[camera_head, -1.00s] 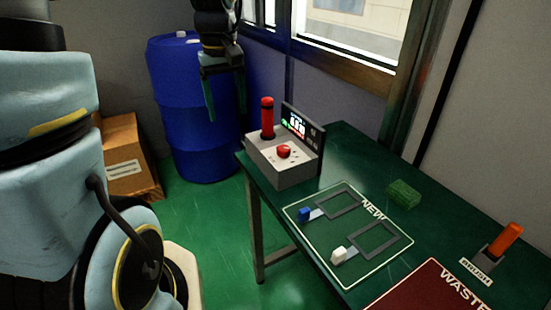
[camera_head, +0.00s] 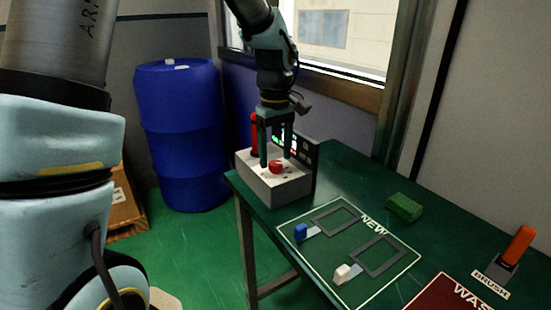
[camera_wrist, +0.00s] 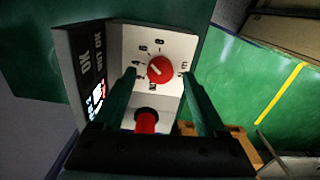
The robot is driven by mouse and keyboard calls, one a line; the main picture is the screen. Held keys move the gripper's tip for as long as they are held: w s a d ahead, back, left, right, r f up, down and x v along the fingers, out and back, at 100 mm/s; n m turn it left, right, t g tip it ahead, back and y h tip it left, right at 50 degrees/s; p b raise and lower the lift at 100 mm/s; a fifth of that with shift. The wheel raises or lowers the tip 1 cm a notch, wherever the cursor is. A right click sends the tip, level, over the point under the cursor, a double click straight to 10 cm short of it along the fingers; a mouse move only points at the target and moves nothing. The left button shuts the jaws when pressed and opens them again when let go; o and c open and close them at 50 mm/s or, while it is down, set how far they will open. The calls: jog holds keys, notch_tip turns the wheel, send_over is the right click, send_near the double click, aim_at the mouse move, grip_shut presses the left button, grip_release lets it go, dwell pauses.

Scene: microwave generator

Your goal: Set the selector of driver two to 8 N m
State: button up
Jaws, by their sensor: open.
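A pale grey box (camera_head: 262,188) with a red selector knob (camera_head: 277,167) on its top stands at the table's far left corner. A light pointer mark on the knob seems to aim to the upper left. My gripper (camera_head: 276,158) is open, pointing down over the knob. In the wrist view its fingertips (camera_wrist: 158,73) are on either side of the knob; contact cannot be told. No label naming driver two is readable.
A red upright handle (camera_head: 254,133) and a dark display panel (camera_head: 305,148) with OK and NOT OK lettering flank the knob. The green table (camera_head: 345,170) holds a NEW area with frames, a green block (camera_head: 403,207) and an orange-handled brush (camera_head: 519,244). A blue drum (camera_head: 180,130) stands behind.

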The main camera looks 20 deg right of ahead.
jog(key=shift+f, duration=0.9)
grip_shut()
